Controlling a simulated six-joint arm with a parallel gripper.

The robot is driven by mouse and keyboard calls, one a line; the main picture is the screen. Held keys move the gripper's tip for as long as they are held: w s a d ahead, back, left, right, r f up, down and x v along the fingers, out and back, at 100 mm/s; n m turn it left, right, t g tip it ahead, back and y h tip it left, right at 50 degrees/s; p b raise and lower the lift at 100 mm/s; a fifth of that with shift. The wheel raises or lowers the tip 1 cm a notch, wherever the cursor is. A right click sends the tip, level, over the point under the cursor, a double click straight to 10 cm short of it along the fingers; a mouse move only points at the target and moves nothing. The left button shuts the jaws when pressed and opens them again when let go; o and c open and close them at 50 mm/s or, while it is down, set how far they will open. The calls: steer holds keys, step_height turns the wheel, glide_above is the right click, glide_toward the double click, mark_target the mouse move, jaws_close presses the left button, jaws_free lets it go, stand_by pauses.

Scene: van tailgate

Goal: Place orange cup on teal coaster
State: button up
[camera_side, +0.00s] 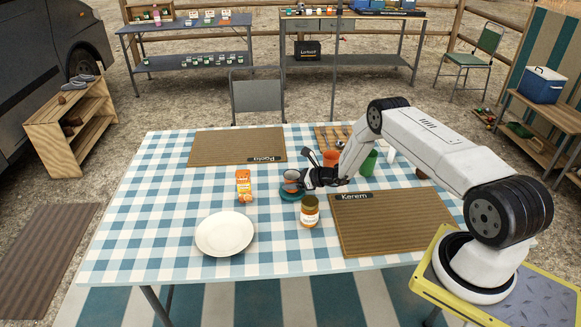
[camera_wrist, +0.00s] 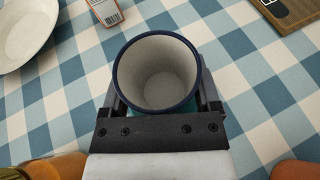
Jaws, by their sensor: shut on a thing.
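My gripper (camera_side: 308,178) is shut on a cup (camera_side: 291,177) with a pale inside and a dark blue rim. In the wrist view the cup (camera_wrist: 158,75) stands about upright between the jaws (camera_wrist: 160,108), mouth towards the camera; its outer colour barely shows. I cannot tell whether the cup touches the coaster. A separate orange cup (camera_side: 331,157) stands behind my gripper, partly hidden by my arm.
A jar (camera_side: 309,212) stands close in front of my gripper. An orange carton (camera_side: 243,187) is to the left, a white plate (camera_side: 225,233) at front left. A green cup (camera_side: 369,163) stands behind my arm. Brown mats lie at the back (camera_side: 235,146) and right (camera_side: 390,225).

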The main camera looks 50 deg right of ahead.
steer(key=o, duration=1.1)
steer(key=shift+f, duration=0.1)
steer(key=shift+r, duration=0.2)
steer(key=shift+v, duration=6)
steer(key=shift+a+r, duration=0.1)
steer(key=shift+a, duration=0.05)
